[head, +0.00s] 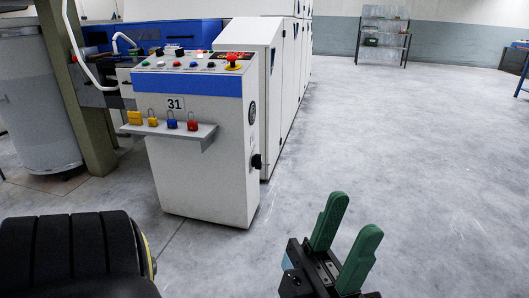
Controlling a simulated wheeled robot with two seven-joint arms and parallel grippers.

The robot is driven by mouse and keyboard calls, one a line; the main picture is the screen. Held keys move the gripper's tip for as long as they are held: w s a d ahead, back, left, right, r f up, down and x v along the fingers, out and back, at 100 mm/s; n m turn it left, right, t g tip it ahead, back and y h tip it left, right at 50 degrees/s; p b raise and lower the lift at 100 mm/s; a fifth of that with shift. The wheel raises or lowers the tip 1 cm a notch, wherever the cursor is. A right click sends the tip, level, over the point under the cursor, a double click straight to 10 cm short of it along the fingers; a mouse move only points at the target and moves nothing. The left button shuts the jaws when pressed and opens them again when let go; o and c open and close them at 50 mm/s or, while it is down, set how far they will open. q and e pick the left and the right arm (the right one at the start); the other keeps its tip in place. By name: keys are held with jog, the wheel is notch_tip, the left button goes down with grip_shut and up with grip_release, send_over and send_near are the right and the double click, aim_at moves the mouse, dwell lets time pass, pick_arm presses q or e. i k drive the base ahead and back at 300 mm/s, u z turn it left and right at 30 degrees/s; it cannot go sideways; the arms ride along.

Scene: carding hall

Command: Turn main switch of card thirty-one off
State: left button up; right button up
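The control console of card thirty-one (190,185) is a white cabinet marked "31" with a blue band, standing left of centre. A small black rotary switch (257,161) sits low on its right side face, seen nearly edge-on. It looks like the main switch, but its setting cannot be read. My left gripper (356,213) has green fingers spread apart with nothing between them. In the picture it is to the right of and below the switch, apart from the console. My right gripper is not in view.
A shelf on the console front holds yellow, blue and red padlocks (192,122). A red emergency button (233,60) tops the sloped panel. White machine cabinets (286,70) run behind. A green post (85,95) stands left. The grey floor (410,150) to the right is clear.

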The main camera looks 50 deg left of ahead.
aim_at(256, 161)
jog(key=u, duration=0.45)
jog(key=i, duration=2.25)
jog(key=u, duration=1.75)
jog(key=i, duration=1.05)
jog(key=u, duration=1.4)
jog(key=i, duration=0.4)
jog(key=u, duration=0.05)
